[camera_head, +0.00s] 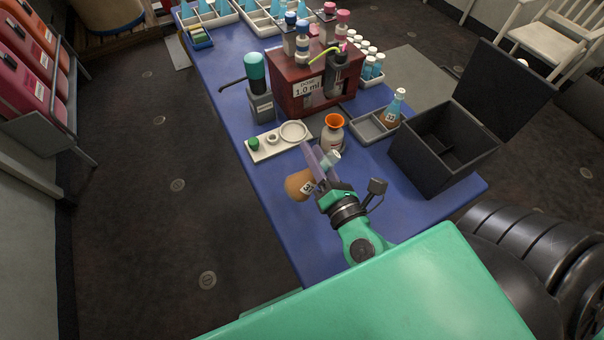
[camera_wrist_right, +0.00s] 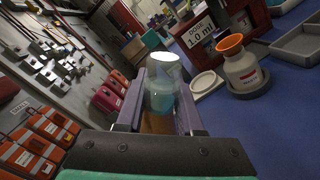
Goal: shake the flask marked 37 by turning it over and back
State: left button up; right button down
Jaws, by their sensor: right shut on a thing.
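My right gripper (camera_head: 322,165) is shut on a flask (camera_head: 298,185) above the front part of the blue table. The flask has an amber round body with a white label, whose number is too small to read surely. It is tilted, with its body to the lower left and its pale-capped neck to the upper right. In the right wrist view the flask (camera_wrist_right: 162,95) sits between the two fingers, its pale top pointing away from the palm. My left gripper is not in view.
A grey tray (camera_head: 366,130) holds another flask (camera_head: 395,108). An open black box (camera_head: 425,165) stands right of it. A white bottle with an orange funnel (camera_head: 332,135) stands just beyond my gripper. A white holder (camera_head: 268,152) and a red dosing stand (camera_head: 290,95) are behind.

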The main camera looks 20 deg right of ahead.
jog(key=m+b, duration=0.8)
jog(key=m, duration=0.6)
jog(key=shift+h, duration=0.3)
